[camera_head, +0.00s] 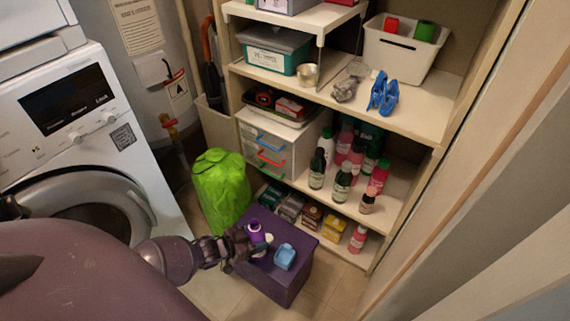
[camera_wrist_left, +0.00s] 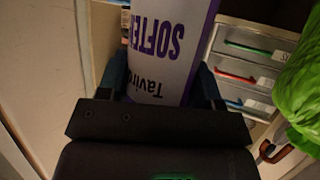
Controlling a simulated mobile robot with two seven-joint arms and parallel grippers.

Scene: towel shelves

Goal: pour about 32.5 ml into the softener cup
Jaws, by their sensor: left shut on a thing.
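My left gripper (camera_head: 258,244) is shut on a purple and white softener bottle (camera_head: 255,231) above a purple box-shaped stand. In the left wrist view, the bottle (camera_wrist_left: 168,45) fills the space between the fingers, with "SOFTENER"-like lettering partly cut off and upside down. A light blue cup (camera_head: 285,257) stands on the purple stand (camera_head: 280,282), just right of the gripper. A small pale thing lies beside the bottle, too small to tell. Whether the bottle touches the stand is hard to tell. My right gripper is in neither view.
A bright green bag (camera_head: 220,188) stands behind the stand, left of the shelves. A white washing machine (camera_head: 75,140) is at the left. The shelves (camera_head: 420,122) hold bottles, boxes and a drawer unit (camera_head: 266,147). Bare floor (camera_head: 335,280) shows right of the stand.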

